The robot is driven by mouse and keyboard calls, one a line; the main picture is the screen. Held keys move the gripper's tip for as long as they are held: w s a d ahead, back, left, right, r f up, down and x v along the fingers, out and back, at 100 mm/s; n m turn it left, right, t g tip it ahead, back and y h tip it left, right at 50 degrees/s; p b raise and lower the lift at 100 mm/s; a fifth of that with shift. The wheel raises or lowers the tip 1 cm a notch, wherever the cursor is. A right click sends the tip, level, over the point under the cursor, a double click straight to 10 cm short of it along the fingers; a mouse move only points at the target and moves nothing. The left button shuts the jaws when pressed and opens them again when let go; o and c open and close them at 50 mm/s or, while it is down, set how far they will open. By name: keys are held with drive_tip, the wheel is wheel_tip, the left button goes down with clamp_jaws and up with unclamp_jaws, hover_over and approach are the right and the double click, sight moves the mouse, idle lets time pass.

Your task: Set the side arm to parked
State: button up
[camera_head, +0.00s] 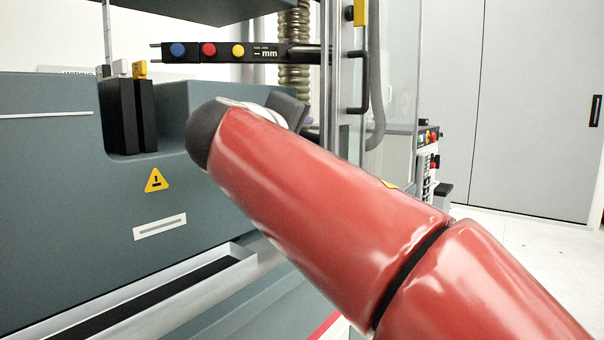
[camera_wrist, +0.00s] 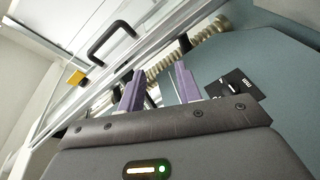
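The side arm (camera_head: 240,52) is a black horizontal bar with blue, red and yellow round buttons and a display reading "— mm". In the head view it reaches left from the machine's upright frame, across the front of the ribbed hose. My gripper (camera_wrist: 158,88) shows in the wrist view with two purple-grey fingers apart and nothing seen between them. In the head view my own red arm hides most of the gripper. I cannot tell for sure whether the side arm shows in the wrist view.
The grey-blue testing machine (camera_head: 60,190) fills the left, with a black clamp block (camera_head: 128,115) in its recess. A clear door with a black handle (camera_head: 358,82) stands right of the side arm; the handle also shows in the wrist view (camera_wrist: 108,40). Open floor (camera_head: 540,250) lies right.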

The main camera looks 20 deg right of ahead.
wheel_tip(320, 180, down, 6)
drive_tip(key=s+d+g+y, duration=0.1)
drive_tip(key=s, duration=0.1)
drive_tip(key=shift+s+y, duration=0.25)
drive_tip(key=shift+y, duration=0.15)
drive_tip(key=shift+d, duration=0.1)
